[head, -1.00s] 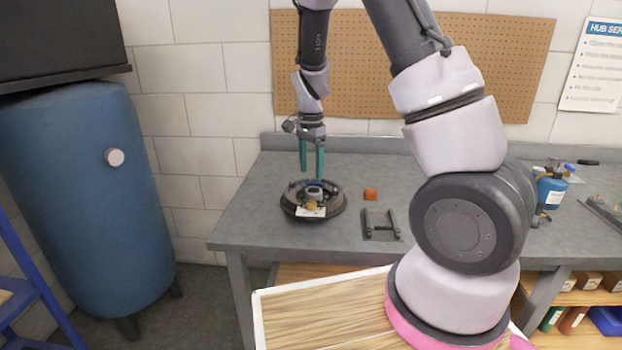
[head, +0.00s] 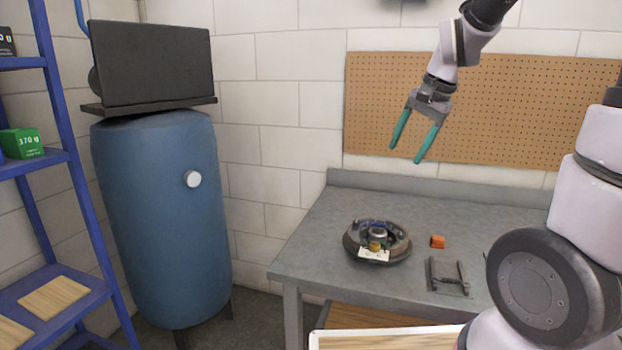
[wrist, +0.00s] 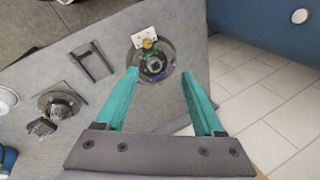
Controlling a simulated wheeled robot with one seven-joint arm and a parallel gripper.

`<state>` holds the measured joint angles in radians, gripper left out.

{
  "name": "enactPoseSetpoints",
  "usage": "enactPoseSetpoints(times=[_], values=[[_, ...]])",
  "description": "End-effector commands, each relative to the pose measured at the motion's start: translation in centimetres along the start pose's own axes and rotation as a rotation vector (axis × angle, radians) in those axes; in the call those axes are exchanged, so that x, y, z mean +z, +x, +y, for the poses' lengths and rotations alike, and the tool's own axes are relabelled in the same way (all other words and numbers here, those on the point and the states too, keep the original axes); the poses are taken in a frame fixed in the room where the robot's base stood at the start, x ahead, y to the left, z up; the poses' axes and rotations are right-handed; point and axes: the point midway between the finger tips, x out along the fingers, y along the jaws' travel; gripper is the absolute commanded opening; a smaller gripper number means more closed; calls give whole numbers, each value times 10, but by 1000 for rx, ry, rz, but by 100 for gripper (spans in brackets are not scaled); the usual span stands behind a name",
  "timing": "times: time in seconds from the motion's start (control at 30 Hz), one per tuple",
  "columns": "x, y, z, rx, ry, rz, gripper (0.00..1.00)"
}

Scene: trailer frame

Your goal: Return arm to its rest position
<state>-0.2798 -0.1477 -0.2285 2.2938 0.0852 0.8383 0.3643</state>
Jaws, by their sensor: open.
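My gripper (head: 410,144) is raised in the air in front of the pegboard, above the workbench. Its two teal fingers are spread apart with nothing between them. In the wrist view my gripper (wrist: 160,95) is also open and empty. Below it, a round dark drum-like assembly (head: 400,246) with a white tag lies on the bench, apart from the fingers. The assembly also shows in the wrist view (wrist: 160,75), beyond the fingertips.
A blue tank (head: 160,220) stands left of the bench. A blue shelf rack (head: 75,300) stands at the far left. The pegboard (head: 560,120) is behind my gripper.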

Motion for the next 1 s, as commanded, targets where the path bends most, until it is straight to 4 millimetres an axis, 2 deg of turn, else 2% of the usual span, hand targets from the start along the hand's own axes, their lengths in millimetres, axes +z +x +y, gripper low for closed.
enactPoseSetpoints(times=[0.03,0.2,0.4,0.6,1.0], values=[[6,-22,6,-35,-39,26,70],[33,-74,29,-104,-191,122,70],[62,-112,56,-128,-342,247,70],[77,-124,69,-121,-417,312,70],[78,-125,70,-120,-426,318,70]])
